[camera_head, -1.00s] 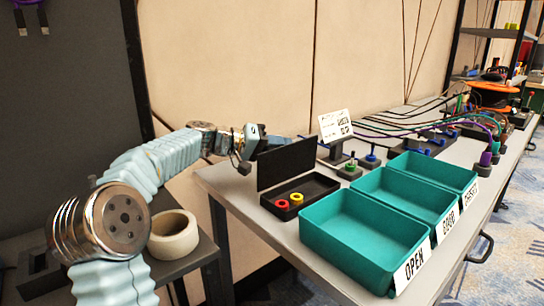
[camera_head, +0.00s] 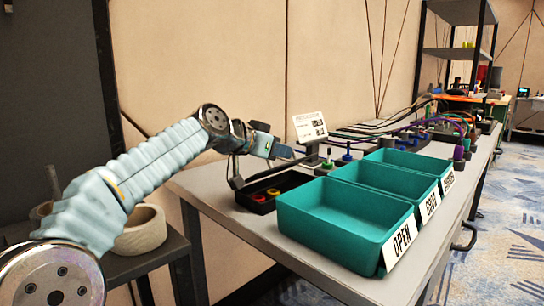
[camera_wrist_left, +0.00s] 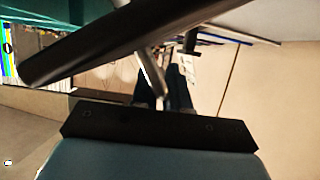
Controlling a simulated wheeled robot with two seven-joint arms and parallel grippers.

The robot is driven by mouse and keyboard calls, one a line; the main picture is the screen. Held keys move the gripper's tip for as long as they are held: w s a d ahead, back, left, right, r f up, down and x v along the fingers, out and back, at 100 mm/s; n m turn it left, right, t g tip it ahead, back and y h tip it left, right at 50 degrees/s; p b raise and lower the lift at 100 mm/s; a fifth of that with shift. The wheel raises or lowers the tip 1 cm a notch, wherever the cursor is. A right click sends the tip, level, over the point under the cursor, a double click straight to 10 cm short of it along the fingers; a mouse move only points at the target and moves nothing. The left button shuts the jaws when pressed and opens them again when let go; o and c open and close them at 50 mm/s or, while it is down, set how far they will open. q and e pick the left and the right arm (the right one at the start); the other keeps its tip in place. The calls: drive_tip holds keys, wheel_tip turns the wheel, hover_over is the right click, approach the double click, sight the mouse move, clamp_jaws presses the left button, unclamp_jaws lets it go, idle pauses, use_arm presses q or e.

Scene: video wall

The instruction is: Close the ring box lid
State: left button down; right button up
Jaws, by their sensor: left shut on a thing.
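The black ring box (camera_head: 257,203) sits open on the long table, left of the teal bins. A red ring (camera_head: 258,198) and a yellow ring (camera_head: 273,192) lie inside it. Its lid (camera_head: 268,178) shows only as a thin dark band, nearly edge-on, over the back of the box. My left gripper (camera_head: 290,152) is at the lid, above the box's back, and appears shut on it; the fingertip contact is unclear. In the left wrist view, a long dark bar (camera_wrist_left: 110,50), likely the lid, crosses close to the camera. My right gripper is not in view.
Teal bins (camera_head: 340,222) labelled OPEN and others fill the table's right side. A small sign (camera_head: 310,126) on a stand and knobbed blocks (camera_head: 347,152) are just behind the box. Cables run further back. A tape roll (camera_head: 143,230) lies on the side table.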

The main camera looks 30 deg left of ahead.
sight(287, 164)
use_arm(q)
drive_tip(key=shift+s+d+f+m+t+y+b, duration=0.2)
drive_tip(key=shift+d+f+m+y+b, duration=0.25)
drive_tip(key=shift+d+f+m+b, duration=0.15)
drive_tip(key=shift+s+d+f+m+t+y+b, duration=0.1)
drive_tip(key=shift+s+d+f+m+y+b, duration=0.05)
drive_tip(key=shift+d+f+m+y+b, duration=0.4)
drive_tip(key=shift+f, duration=0.2)
drive_tip(key=shift+s+d+f+b, duration=0.15)
drive_tip(key=shift+d+f+b, duration=0.4)
drive_tip(key=shift+f+b, duration=0.25)
drive_tip(key=shift+f, duration=0.1)
drive_tip(key=c, duration=1.5)
unclamp_jaws()
drive_tip(key=v, duration=1.4)
drive_tip(key=shift+p, duration=0.3)
